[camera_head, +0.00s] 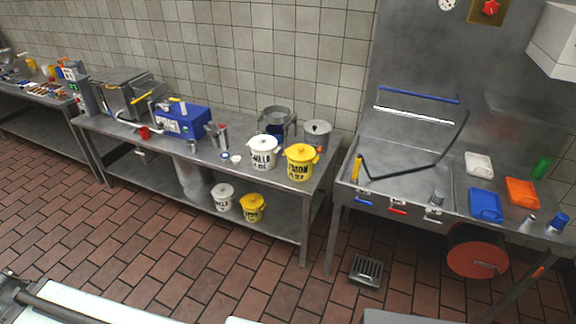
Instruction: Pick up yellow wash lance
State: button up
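The yellow wash lance (356,169) is at the left end of the steel sink unit, on the right side of the view. It looks like a short yellow grip, standing nearly upright at the sink's left rim. A dark hose or pipe (405,174) runs from near it across the basin and up to the right toward the wall. Whether the lance hangs or rests on the rim is too small to tell. My gripper is not in view.
The sink unit (345,185) carries blue (485,205), orange (521,192) and white (479,165) containers on its right. A red drum (476,252) hangs below. A steel table (318,188) with yellow and white pots stands left.

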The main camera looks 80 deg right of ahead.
aim_at(355, 170)
jog(key=u, duration=0.9)
jog(key=k, duration=2.75)
jog(key=z, duration=0.9)
jog(key=i, duration=1.05)
jog(key=u, duration=0.1)
